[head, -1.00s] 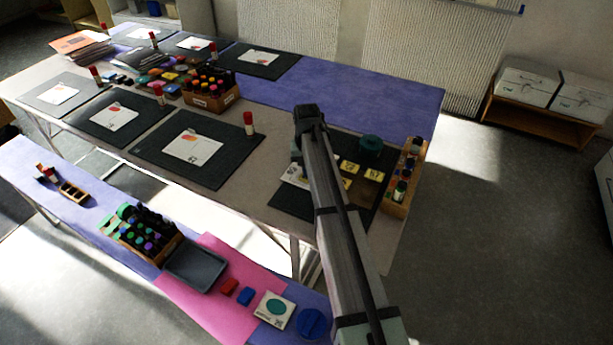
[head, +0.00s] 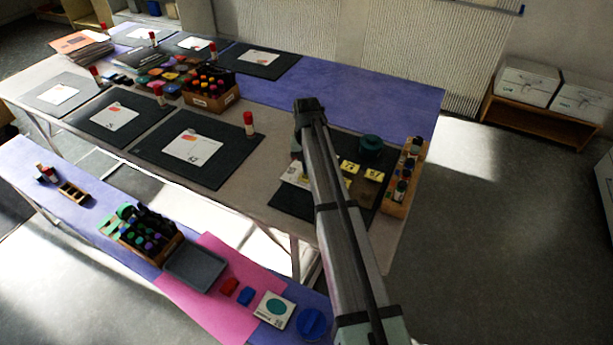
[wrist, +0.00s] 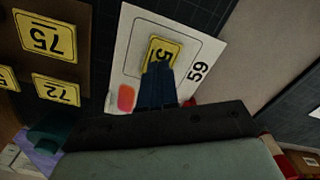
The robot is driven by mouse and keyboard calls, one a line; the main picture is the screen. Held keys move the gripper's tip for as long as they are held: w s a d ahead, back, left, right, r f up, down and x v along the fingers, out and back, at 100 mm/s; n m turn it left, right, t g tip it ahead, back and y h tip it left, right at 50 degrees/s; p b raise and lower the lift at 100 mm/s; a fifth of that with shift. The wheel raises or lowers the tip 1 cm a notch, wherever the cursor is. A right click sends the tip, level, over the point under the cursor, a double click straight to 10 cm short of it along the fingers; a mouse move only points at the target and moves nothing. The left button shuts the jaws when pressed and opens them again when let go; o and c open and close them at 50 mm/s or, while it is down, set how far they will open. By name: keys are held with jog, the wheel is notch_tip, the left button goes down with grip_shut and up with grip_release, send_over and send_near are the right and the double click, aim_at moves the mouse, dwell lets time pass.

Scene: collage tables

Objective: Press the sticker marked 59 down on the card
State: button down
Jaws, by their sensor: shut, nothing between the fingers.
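In the wrist view, a yellow sticker (wrist: 162,48) lies on the white card (wrist: 200,36), within its printed outline. Its first digit, a 5, shows; my fingers hide the rest. The card has 59 printed at its edge and an orange-pink blot in a corner. My gripper (wrist: 158,66) is shut and empty, its fingertips over the lower part of the sticker. I cannot tell whether they touch it.
Beside the card, yellow stickers marked 75 (wrist: 47,38) and 72 (wrist: 56,91) lie on a brown surface. In the head view, a round teal container (head: 370,146) and a wooden tray of bottles (head: 396,205) stand right of my arm.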

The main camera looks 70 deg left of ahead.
jog(key=shift+r, duration=2.5)
